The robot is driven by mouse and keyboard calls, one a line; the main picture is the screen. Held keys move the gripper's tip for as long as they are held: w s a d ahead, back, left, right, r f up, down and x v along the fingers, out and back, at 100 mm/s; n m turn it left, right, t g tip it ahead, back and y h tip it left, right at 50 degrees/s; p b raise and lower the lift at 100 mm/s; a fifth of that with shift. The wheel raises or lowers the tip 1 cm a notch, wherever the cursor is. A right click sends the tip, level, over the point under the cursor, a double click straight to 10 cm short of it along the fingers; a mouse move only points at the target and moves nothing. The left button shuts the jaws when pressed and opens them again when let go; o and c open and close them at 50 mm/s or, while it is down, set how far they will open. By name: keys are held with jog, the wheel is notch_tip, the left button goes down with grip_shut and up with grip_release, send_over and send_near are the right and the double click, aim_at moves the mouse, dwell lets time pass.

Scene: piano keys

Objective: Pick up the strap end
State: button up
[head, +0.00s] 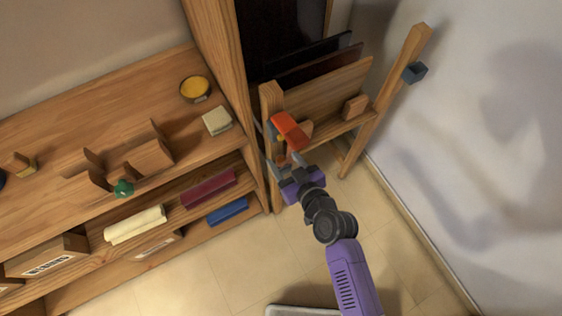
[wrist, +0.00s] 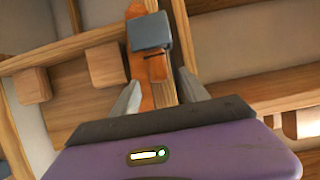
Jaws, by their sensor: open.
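An orange strap (head: 290,130) hangs at the top of the rack's left post in the head view. In the wrist view an orange-brown strap (wrist: 139,62) runs down the post, with a small brown piece (wrist: 157,68) below a grey block (wrist: 150,32). I cannot tell for sure which part is the strap end. My gripper (head: 284,161) is just below the orange strap. In the wrist view my gripper (wrist: 160,78) is open, with the brown piece and strap between or just beyond its fingertips. No grip shows.
The wooden rack (head: 330,88) holds dark panels and stands beside a tall cabinet side (head: 215,45). A shelf unit (head: 85,130) with rolled cloths fills the left. The tiled floor (head: 250,255) is mostly clear.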

jog(key=shift+w, duration=0.1)
grip_shut()
dwell(1.4)
